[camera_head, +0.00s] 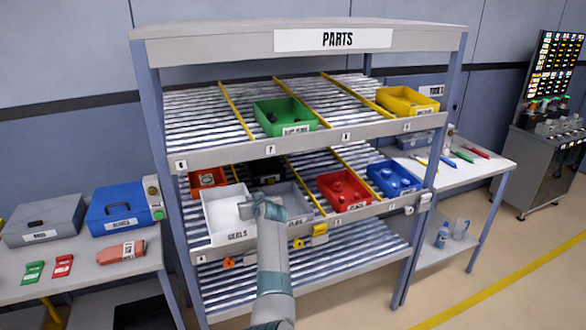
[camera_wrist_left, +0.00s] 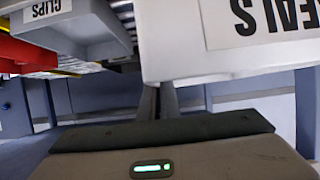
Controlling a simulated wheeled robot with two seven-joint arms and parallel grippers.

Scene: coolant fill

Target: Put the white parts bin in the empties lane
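The white parts bin (camera_head: 224,214), with a SEALS label on its front, sits at the front of the leftmost middle-shelf lane. My left gripper (camera_head: 262,208) is at its right wall, close to the front corner. In the left wrist view the white parts bin (camera_wrist_left: 225,64) fills the upper right, upside down. There the left gripper's fingers (camera_wrist_left: 159,101) are close together at the bin's rim, and their tips are hidden behind the bin. They look shut on the wall. I cannot read which lane is the empties lane. My right gripper is not in view.
A grey bin (camera_head: 292,203) is close on the right, then a red bin (camera_head: 343,191) and a blue bin (camera_head: 393,178). An orange bin (camera_head: 207,180) is behind the white one. The bottom shelf (camera_head: 340,262) looks bare. Side tables stand left and right.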

